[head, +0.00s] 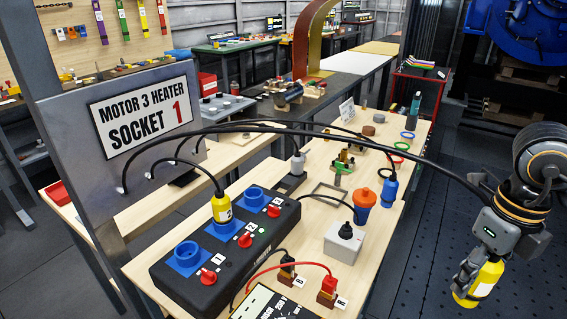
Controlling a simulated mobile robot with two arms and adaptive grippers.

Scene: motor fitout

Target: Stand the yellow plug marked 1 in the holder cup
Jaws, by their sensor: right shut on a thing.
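My right gripper (466,290) is shut on a yellow plug (488,279) at the right, off the bench's right edge and above the dark floor. The plug has a white label, but its number is not readable. A black cable runs from the grey panel across the bench to my right arm. Another yellow plug (222,209) stands upright in a blue socket of the black box (222,245). I cannot tell for sure which thing is the holder cup; an orange-topped piece (365,196) and a blue plug (389,192) stand on the bench. My left gripper is not in view.
The panel sign (140,117) reads "MOTOR 3 HEATER SOCKET 1". The black box has free blue sockets and red switches. A grey box with a black knob (344,238), a grey plug (298,164) and red and black leads (328,284) crowd the bench. Cables arch over it.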

